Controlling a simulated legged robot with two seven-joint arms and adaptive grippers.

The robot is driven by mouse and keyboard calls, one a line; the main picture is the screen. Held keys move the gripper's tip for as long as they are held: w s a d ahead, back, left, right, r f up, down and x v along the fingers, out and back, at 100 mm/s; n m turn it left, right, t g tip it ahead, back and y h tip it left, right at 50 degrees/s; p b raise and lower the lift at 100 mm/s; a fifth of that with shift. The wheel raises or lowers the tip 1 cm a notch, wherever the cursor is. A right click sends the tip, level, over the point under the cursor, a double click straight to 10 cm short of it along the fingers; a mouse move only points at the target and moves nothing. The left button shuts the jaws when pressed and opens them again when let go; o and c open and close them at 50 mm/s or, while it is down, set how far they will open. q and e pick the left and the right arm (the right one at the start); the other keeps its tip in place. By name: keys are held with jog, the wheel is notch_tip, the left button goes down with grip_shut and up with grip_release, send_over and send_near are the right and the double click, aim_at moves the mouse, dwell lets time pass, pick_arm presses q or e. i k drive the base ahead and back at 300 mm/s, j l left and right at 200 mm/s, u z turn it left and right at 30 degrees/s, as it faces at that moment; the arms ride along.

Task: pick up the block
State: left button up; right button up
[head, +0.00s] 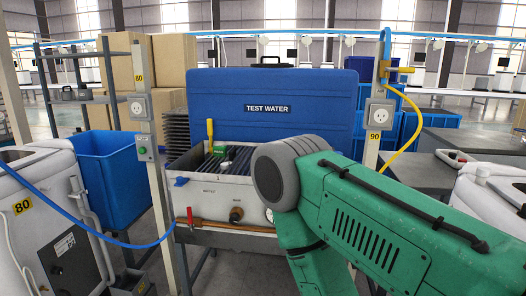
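I cannot clearly make out a block. A white test-water basin (214,190) stands at the centre, with a dark ribbed inside. A small green item (219,150) is at its back left, beside an upright yellow handle (210,129); it is too small to tell what the green item is. My green right arm comes in from the lower right and covers the right part of the basin. Neither gripper shows, so I cannot tell whether either is open or shut.
A blue lid marked TEST WATER (270,85) stands behind the basin. A blue bin (108,170) and a white machine (38,230) are at left. Posts with sockets (140,107) flank the basin. A blue hose (95,228) and yellow hose (414,120) hang nearby.

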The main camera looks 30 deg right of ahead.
aim_at(218, 150)
jog(key=i+z, duration=0.25)
jog(key=z, duration=0.15)
jog(key=i+z, duration=0.4)
jog(key=i+j+z, duration=0.15)
jog(key=z, duration=0.3)
jog(key=i+j+z, duration=0.2)
jog(key=z, duration=0.2)
